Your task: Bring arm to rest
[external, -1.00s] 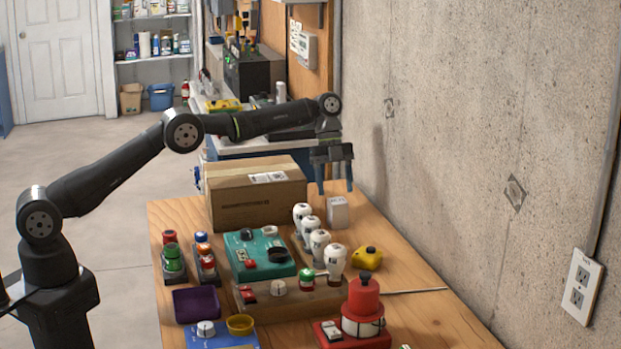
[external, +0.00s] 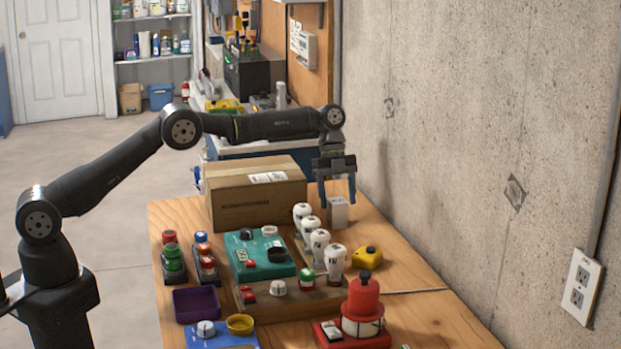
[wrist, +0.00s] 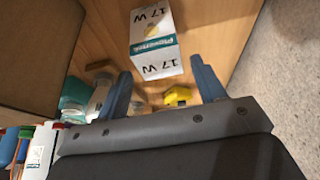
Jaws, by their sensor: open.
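My gripper (external: 337,190) is open, pointing down over the far right part of the wooden table. Its blue fingers are apart and nothing is held between them. A small white box (external: 338,212) stands on the table just below and behind the fingers. In the wrist view the box (wrist: 155,42), marked "17 W", lies ahead of the two fingertips (wrist: 163,72), and I cannot tell whether it touches them. My arm reaches from the left across the cardboard box.
A cardboard box (external: 257,198) stands left of my gripper. Several white bulbs (external: 310,232), a teal control box (external: 260,254), a yellow button box (external: 367,257) and a red beacon (external: 363,305) stand nearer the camera. The concrete wall (external: 450,130) rises on the right.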

